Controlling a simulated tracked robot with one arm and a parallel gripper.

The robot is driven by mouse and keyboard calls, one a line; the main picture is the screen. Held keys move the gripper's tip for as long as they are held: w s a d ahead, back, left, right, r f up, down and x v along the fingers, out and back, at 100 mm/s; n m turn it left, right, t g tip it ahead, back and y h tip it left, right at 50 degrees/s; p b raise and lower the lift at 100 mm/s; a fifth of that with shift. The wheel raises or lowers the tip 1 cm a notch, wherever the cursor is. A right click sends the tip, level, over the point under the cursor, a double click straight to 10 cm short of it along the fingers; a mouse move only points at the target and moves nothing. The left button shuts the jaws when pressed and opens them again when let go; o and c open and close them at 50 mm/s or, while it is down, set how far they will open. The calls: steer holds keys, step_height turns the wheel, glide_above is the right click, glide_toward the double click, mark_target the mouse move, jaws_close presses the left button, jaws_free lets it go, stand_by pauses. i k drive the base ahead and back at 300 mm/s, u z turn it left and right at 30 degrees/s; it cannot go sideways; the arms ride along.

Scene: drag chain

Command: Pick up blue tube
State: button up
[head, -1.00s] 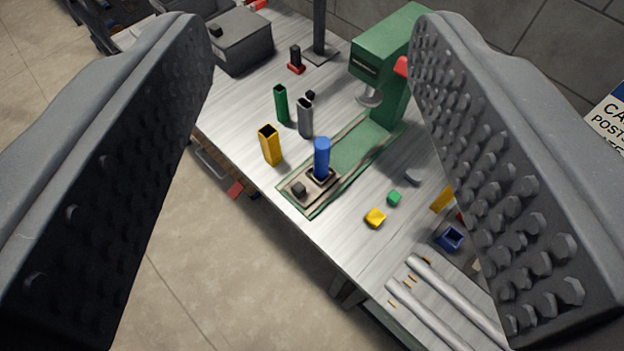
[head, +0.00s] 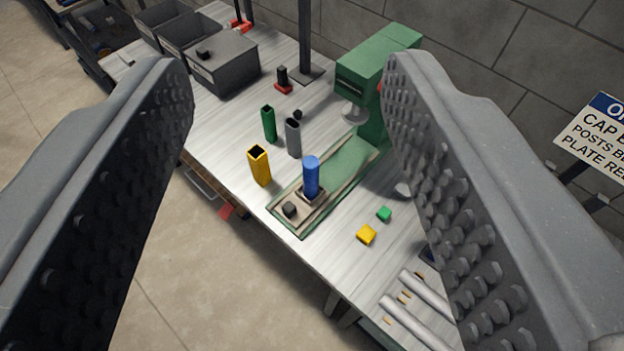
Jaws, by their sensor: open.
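The blue tube (head: 311,176) stands upright in a small dark holder on the base plate of the green press (head: 362,72). It shows between my fingers in the head view, beyond the fingertips and lower on the bench. My gripper (head: 290,80) is open and empty, its two studded grey fingers spread wide at left and right. Nothing touches the blue tube but the holder at its foot, which hides its lower end.
A yellow tube (head: 259,166), a green tube (head: 269,124) and a grey tube (head: 293,138) stand left of the blue tube. A yellow cap (head: 366,235) and a green cap (head: 384,214) lie to its right. Grey bins (head: 222,62) stand at the back left.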

mark_target(311, 181)
steer(key=z, duration=1.8)
steer(key=k, duration=1.05)
steer(key=u, duration=1)
steer(key=i, duration=1.4)
steer(key=z, duration=0.05)
